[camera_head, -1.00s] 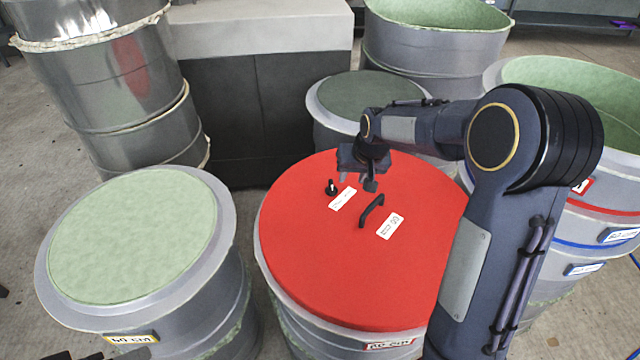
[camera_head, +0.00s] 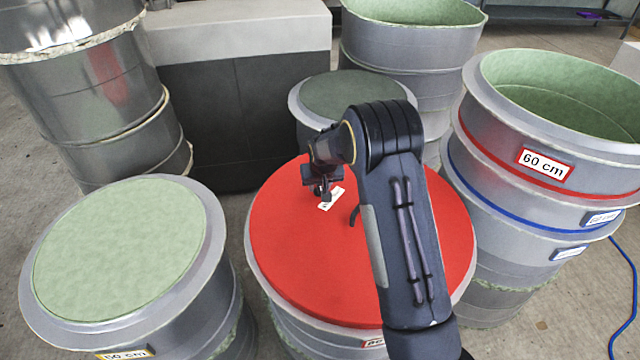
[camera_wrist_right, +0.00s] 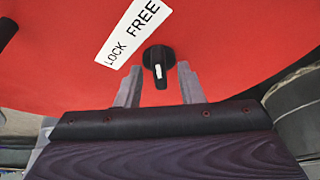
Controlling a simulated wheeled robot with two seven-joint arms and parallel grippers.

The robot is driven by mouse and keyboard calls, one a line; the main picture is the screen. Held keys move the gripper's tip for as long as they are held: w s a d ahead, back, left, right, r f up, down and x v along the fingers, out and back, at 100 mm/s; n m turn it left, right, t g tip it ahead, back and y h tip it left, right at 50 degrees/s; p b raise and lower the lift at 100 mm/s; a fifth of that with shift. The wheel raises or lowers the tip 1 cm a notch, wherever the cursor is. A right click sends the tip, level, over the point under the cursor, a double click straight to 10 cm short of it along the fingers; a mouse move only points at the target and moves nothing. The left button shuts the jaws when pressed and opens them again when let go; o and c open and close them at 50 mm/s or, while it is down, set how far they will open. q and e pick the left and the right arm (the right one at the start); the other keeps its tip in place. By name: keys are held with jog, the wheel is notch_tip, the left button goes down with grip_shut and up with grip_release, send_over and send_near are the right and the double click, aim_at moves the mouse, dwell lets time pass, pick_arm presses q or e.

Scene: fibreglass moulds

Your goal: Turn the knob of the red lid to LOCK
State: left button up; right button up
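The red lid (camera_head: 300,265) lies on a grey drum-shaped mould in the middle of the head view. Its small black knob (camera_wrist_right: 158,58) shows in the right wrist view, with a white mark on its grip pointing down toward the gripper. A white label (camera_wrist_right: 132,33) reading LOCK and FREE is beside it. In the head view the gripper hides the knob. My right gripper (camera_head: 322,192) is over the lid; in the wrist view it is open (camera_wrist_right: 159,72), fingertips on either side of the knob, apart from it. My left gripper is not in view.
A black handle (camera_head: 354,215) on the lid is partly behind my right arm. A green-topped mould (camera_head: 120,240) stands left, stacked open moulds (camera_head: 550,120) right, and a dark-topped mould (camera_head: 345,92) behind. A grey-topped cabinet (camera_head: 235,35) is at the back.

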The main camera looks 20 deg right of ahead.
jog(key=shift+c, duration=0.2)
grip_shut()
